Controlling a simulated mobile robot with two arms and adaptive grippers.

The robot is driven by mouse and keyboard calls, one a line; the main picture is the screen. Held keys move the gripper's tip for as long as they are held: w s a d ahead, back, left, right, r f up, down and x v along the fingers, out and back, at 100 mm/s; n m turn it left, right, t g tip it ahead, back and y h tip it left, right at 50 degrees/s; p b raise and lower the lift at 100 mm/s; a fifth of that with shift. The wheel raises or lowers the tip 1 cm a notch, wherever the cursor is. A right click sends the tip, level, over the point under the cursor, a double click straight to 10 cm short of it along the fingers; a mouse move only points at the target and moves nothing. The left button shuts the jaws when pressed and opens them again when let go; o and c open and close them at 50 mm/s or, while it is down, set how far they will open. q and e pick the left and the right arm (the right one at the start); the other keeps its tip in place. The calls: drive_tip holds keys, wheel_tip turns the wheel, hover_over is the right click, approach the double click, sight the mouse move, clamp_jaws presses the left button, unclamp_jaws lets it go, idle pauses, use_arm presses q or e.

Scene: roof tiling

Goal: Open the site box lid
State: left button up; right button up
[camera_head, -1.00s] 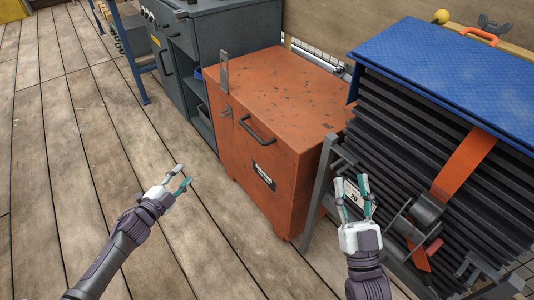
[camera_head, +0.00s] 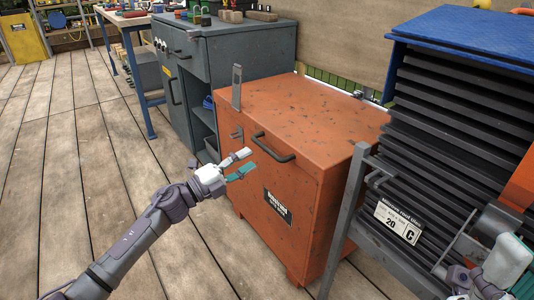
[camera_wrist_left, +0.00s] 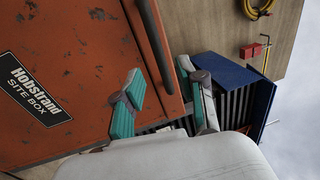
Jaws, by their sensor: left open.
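The orange site box (camera_head: 308,112) stands in the middle of the head view with its lid shut. A dark bar handle (camera_head: 273,146) is on its front, just under the lid edge. A grey metal hasp (camera_head: 237,88) stands up at the lid's left front corner. My left gripper (camera_head: 247,163) is open and empty in front of the box, near the handle's left end. In the left wrist view, the open fingers (camera_wrist_left: 165,95) point toward the box front, beside the handle (camera_wrist_left: 155,42). My right gripper (camera_head: 505,262) is partly cut off at the lower right.
A grey cabinet (camera_head: 188,75) stands left of the box. A rack of dark tiles (camera_head: 450,120) under a blue cover (camera_head: 470,45) stands to the right, with a grey metal frame (camera_head: 345,215) near the box. The plank floor (camera_head: 70,170) is clear at left.

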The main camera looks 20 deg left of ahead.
sight(267, 147)
use_arm(q)
drive_tip(key=b+x, duration=0.1)
drive_tip(key=x, duration=0.6)
drive_tip(key=shift+w+d, duration=0.1)
drive_tip(key=shift+f, duration=0.1)
clamp_jaws()
